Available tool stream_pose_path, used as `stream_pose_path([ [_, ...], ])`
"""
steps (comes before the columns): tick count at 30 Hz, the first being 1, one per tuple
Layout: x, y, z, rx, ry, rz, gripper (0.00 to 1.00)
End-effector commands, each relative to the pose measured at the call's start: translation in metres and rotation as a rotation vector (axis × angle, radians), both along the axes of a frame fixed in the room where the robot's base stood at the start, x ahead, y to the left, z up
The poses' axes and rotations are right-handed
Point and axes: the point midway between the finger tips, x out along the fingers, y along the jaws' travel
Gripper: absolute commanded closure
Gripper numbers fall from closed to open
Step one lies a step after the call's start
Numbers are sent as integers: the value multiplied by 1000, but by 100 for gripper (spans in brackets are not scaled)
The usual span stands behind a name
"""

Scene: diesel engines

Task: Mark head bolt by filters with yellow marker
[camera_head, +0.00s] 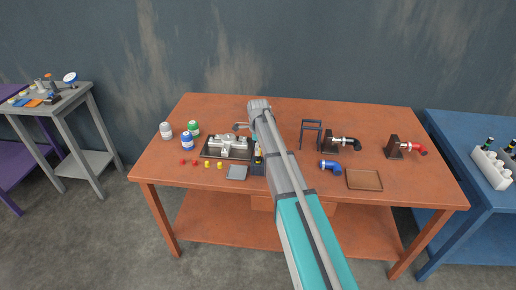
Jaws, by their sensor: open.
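A grey metal cylinder head (228,146) lies in a dark tray on the orange table, left of my arm. Its bolts are too small to tell apart. White (166,130), green (194,128) and blue (187,142) canisters, which look like the filters, stand left of it. A small dark holder (258,168) with something yellow, perhaps the marker (258,153), stands at the head's right end, partly behind my arm. My gripper (240,126) shows only as a small grey piece left of the arm's end, above the head's far edge. It appears empty; the arm hides the rest.
Red caps (188,162) and yellow caps (213,165) lie in front of the head, near a grey plate (236,173). Right of my arm are a dark frame (311,133), a blue elbow (330,167), black (346,142) and red (410,149) fittings, and an empty tray (364,187).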

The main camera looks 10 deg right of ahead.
Motion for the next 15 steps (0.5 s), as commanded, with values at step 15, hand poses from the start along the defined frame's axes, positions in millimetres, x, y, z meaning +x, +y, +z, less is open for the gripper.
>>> stream_pose_path([
  [15,0,0,-10,0,0,0,3],
])
